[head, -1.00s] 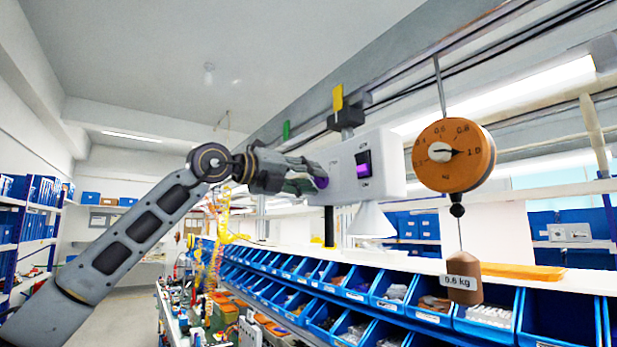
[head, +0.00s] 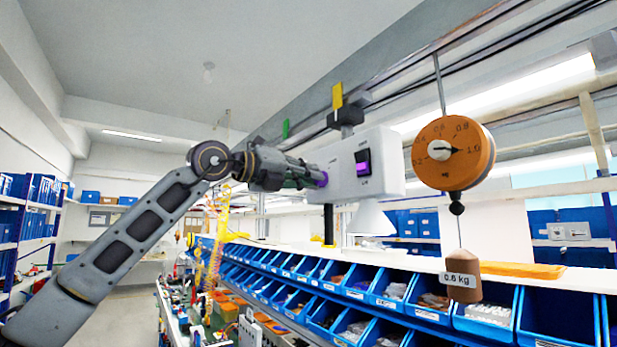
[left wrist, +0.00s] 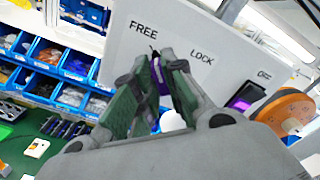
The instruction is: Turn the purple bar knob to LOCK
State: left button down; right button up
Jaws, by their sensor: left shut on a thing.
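The purple bar knob (head: 322,179) sits on the left face of a white box (head: 340,163). In the left wrist view the purple knob (left wrist: 160,80) shows between my fingers, its upper end toward the word FREE; its exact angle is partly hidden. FREE (left wrist: 143,29) is printed above the knob and LOCK (left wrist: 202,56) to its right. My left gripper (head: 312,175) reaches in from the left and is shut on the knob. It also fills the middle of the left wrist view (left wrist: 158,88). My right gripper is not in view.
A purple-lit rocker switch (head: 363,163) is on the box's front face. An orange dial scale (head: 453,153) hangs to the right with a brown weight (head: 461,282) below. Blue parts bins (head: 390,290) line the shelf below. Open room lies left of the box.

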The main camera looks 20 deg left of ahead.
pick_arm(q)
jog(key=shift+s+d+m+p, duration=0.1)
jog(key=shift+m+p, duration=0.25)
jog(key=shift+m, duration=2.5)
jog(key=shift+s+d+m+p, duration=0.15)
jog(key=shift+m+p, duration=0.2)
jog(key=shift+m, duration=2.55)
jog(key=shift+d+m+p, duration=0.1)
jog(key=shift+m+p, duration=0.25)
jog(key=shift+m, duration=2.5)
jog(key=shift+f, duration=0.1)
jog(key=c, duration=1.5)
grip_release()
jog(key=shift+a, duration=0.1)
jog(key=shift+v, duration=6)
